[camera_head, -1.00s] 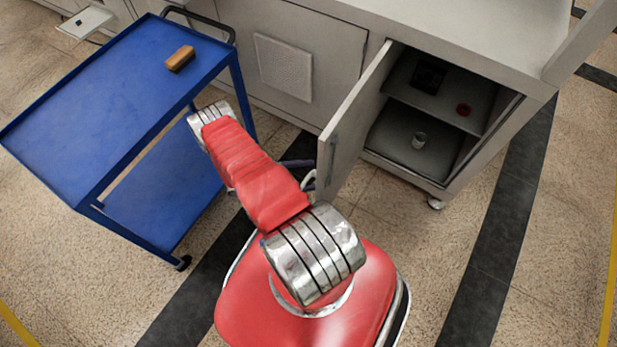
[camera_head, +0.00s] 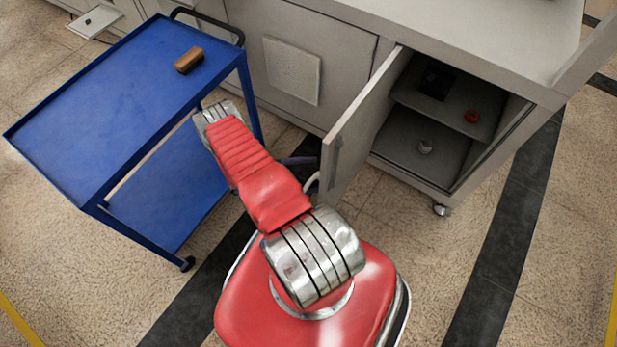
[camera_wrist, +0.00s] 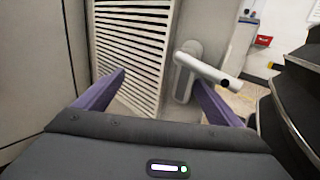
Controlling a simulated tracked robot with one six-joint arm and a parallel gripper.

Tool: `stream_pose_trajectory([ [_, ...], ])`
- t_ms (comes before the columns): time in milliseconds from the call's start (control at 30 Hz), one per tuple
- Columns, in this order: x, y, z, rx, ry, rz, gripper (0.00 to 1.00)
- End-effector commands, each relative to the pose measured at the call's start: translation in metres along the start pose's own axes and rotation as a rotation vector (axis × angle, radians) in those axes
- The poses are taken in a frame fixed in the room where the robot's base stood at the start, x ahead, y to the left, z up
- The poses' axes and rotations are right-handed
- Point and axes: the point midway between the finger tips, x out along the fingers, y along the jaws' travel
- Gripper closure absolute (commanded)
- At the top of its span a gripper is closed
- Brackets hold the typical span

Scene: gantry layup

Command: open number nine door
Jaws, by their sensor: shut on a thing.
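A grey cabinet door (camera_head: 352,135) stands ajar at the right of the head view, its free edge swung out toward me. No number can be read on it. In the wrist view its outer face shows a slatted vent (camera_wrist: 130,50) and a lever door handle (camera_wrist: 205,68). My gripper (camera_wrist: 160,80) has its purple fingers at the door, the right one against the handle; it is shut on the handle. In the head view the gripper is mostly hidden behind my red arm.
The open cabinet has a shelf with a red item (camera_head: 472,116), and a small light cup (camera_head: 426,147) below. A blue cart (camera_head: 110,115) bearing a brown block (camera_head: 189,60) stands close left of my arm. Floor at the right is clear.

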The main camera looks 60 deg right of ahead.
Motion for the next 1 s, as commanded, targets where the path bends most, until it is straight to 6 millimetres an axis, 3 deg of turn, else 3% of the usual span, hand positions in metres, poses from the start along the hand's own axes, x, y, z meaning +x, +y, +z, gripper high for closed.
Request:
stream_pose_trajectory([
  [467,-0.005,0.005,0.001,0.001,-0.003,0.015,0.35],
  [567,-0.014,0.005,0.001,0.002,-0.003,0.015,0.44],
  [700,-0.034,0.005,0.001,0.003,-0.002,0.016,0.64],
  [1000,-0.086,0.001,-0.001,0.001,-0.003,0.009,0.64],
])
